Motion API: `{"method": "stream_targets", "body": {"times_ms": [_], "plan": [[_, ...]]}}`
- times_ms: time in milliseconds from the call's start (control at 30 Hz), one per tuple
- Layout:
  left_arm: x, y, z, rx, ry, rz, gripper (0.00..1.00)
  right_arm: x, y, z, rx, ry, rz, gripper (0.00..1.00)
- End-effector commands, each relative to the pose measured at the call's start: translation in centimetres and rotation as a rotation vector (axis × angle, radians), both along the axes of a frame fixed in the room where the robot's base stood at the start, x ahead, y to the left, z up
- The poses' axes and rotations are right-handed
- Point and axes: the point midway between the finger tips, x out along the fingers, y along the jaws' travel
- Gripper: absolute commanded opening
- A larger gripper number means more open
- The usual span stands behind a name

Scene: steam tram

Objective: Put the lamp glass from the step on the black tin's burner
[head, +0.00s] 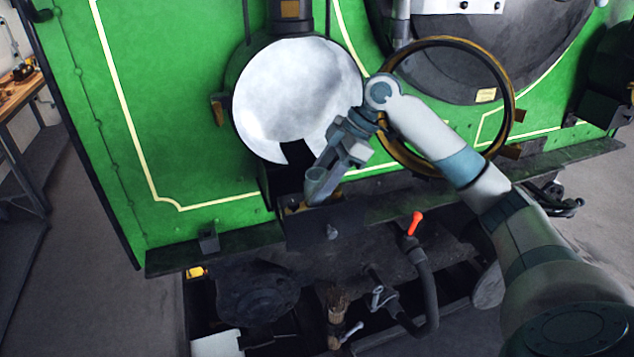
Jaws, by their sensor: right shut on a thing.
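My right gripper (326,172) comes in from the right and is shut on the lamp glass (315,184). The glass is a small grey-green, see-through tube, and its lower end is just above the dark step, beside a bit of brass (292,209). I cannot tell whether the glass touches the brass or the step. A dark shape, perhaps the black tin (281,185), stands under the round lamp; the burner is not clearly seen. My left gripper is not in view.
The round lamp (295,95) with a pale face is on the green tram front (170,120). A brass-edged ring (507,110) stands right, behind my right arm. The dark step (215,247) runs along below. A red-handled cock (416,223) and a hose (428,285) are lower.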

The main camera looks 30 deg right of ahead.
Motion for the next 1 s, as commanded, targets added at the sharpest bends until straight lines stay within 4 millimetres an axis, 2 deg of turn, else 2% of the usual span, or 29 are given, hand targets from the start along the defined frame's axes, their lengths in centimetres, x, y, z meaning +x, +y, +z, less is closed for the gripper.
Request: {"method": "stream_targets", "body": {"times_ms": [1000], "plan": [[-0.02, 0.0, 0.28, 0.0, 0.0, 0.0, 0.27, -0.02, -0.01, -0.79, 0.0, 0.0, 0.0, 0.19]]}}
